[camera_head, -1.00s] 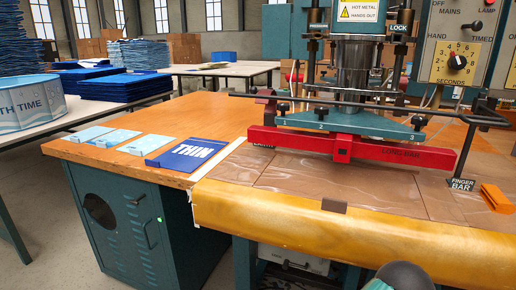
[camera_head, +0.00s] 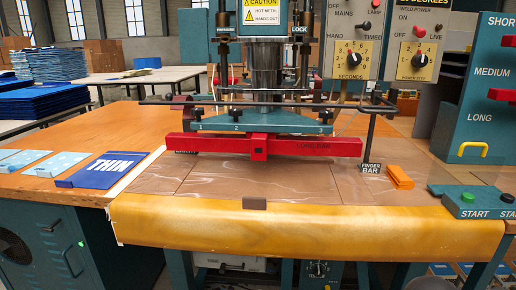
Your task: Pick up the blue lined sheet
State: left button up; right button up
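Light blue sheets (camera_head: 56,163) with faint pale markings lie flat on the wooden table at the left. Another light blue sheet (camera_head: 20,158) lies beside it, towards the left picture edge. A dark blue piece marked THIN (camera_head: 104,170) lies to their right, near the table's front edge. I cannot tell for certain which of these is the blue lined sheet. Neither of my grippers is in view.
The welding press with its red bar (camera_head: 215,146) stands over the brown work surface (camera_head: 225,183), behind a yellow rounded front edge (camera_head: 300,226). An orange block (camera_head: 399,177) and a green START button box (camera_head: 470,202) are at the right. Blue stacks (camera_head: 50,103) stand back left.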

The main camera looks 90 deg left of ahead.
aim_at(102, 173)
jog(key=u, duration=0.15)
jog(key=k, duration=2.8)
jog(key=u, duration=1.45)
jog(key=i, duration=1)
jog(key=u, duration=0.05)
